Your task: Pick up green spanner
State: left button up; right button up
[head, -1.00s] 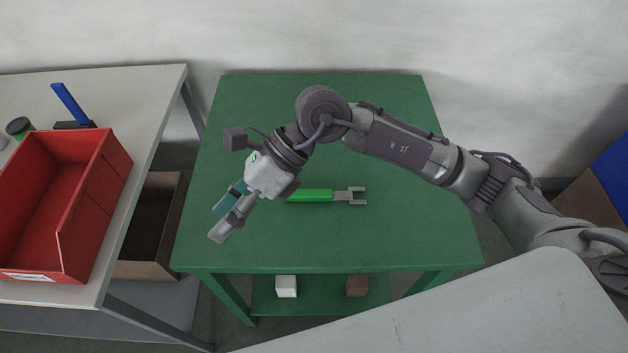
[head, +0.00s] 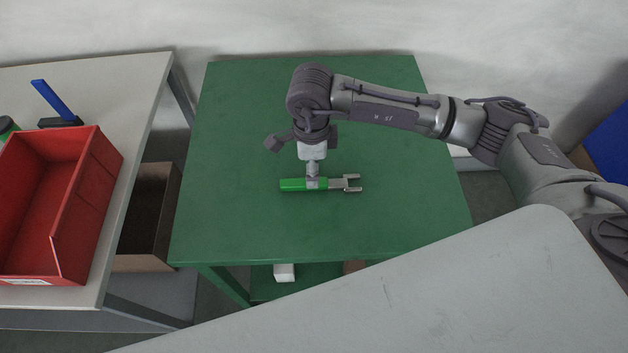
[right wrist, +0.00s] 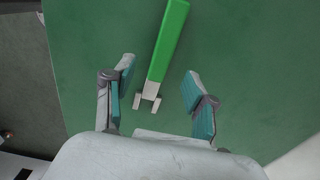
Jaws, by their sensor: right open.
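The green spanner (head: 293,185) lies flat on the green table (head: 400,220), its green handle to the left and its grey forked end to the right. My right gripper (head: 314,180) points down at the spanner and covers part of the handle near the grey shank. In the right wrist view my right gripper (right wrist: 160,88) is open and empty. The spanner (right wrist: 168,45) shows between its two teal-padded fingers, with the fork nearest the palm. I cannot tell how far the fingertips are above the table. My left gripper is not in view.
A red bin (head: 88,205) and a blue-handled tool (head: 52,100) are on a pale table at the left. A brown box (head: 150,215) stands between the tables. A white block (head: 284,272) sits on the lower shelf. The green tabletop around the spanner is clear.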

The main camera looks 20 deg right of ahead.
aim_at(321, 184)
jog(key=shift+f, duration=0.4)
jog(key=f, duration=0.1)
jog(key=f+p, duration=0.1)
jog(key=f, duration=0.1)
jog(key=shift+d+f+p, duration=0.25)
jog(key=shift+f+p, duration=0.05)
jog(key=shift+f, duration=0.4)
grip_shut()
jog(key=shift+w, duration=0.1)
